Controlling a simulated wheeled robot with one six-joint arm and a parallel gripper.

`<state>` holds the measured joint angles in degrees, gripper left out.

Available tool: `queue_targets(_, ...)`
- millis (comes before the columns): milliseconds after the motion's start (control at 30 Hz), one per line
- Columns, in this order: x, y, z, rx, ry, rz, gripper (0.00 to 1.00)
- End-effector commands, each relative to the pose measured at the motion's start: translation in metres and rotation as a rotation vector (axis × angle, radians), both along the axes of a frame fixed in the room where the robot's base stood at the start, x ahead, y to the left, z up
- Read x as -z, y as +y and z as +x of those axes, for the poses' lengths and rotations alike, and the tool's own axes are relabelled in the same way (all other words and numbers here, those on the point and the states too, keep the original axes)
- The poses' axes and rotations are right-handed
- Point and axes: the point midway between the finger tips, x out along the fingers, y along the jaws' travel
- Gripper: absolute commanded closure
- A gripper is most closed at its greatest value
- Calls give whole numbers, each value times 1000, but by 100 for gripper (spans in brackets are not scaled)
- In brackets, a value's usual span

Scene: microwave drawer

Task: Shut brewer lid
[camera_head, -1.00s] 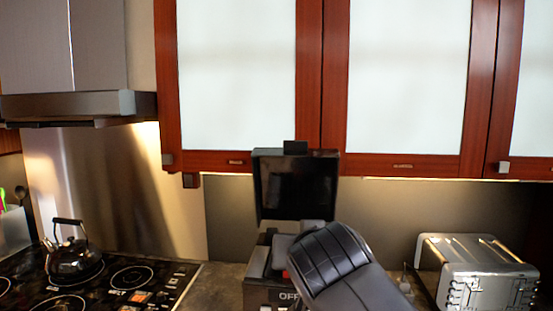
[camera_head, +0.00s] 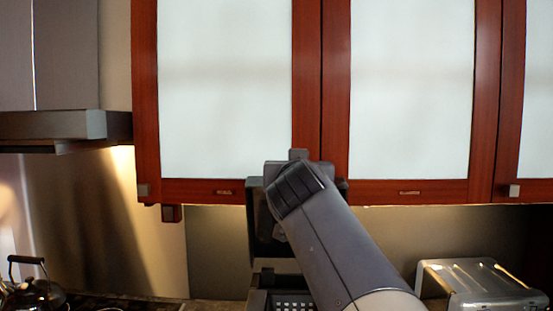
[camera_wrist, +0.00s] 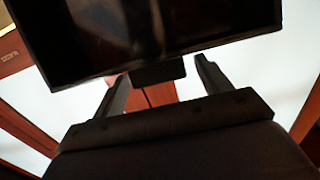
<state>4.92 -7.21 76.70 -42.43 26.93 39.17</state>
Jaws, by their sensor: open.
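The brewer's black lid (camera_head: 256,225) stands raised, nearly upright, above the brewer body (camera_head: 262,288) in the head view. My arm hides much of the lid and body. In the wrist view the lid's dark glossy panel (camera_wrist: 150,30) fills the top, with a small tab (camera_wrist: 157,73) at its edge. My gripper (camera_wrist: 161,71) is open, with one finger on each side of the tab in that view. I cannot tell whether it touches the lid. In the head view the fingers are hidden behind my wrist.
Wooden cabinets with white panels (camera_head: 225,90) hang behind and above the lid. A silver toaster (camera_head: 480,280) stands to the right of the brewer. A kettle (camera_head: 35,294) and a range hood (camera_head: 65,125) are at the left.

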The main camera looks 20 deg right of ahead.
Motion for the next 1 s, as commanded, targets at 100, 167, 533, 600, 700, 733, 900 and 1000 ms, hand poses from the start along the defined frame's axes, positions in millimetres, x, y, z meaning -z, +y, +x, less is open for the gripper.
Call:
queue_targets(100,-1,-6,13,2,1,0,27)
queue_targets(167,-1,-7,16,1,0,0,27)
queue_targets(533,0,-8,20,0,-1,1,28)
queue_targets(600,0,-8,20,0,-1,1,34)
queue_targets(700,0,-8,20,0,-1,1,42)
queue_targets(733,0,-8,20,0,-1,1,44)
queue_targets(900,0,-8,20,0,-1,1,58)
queue_targets(1000,0,-8,20,0,-1,1,67)
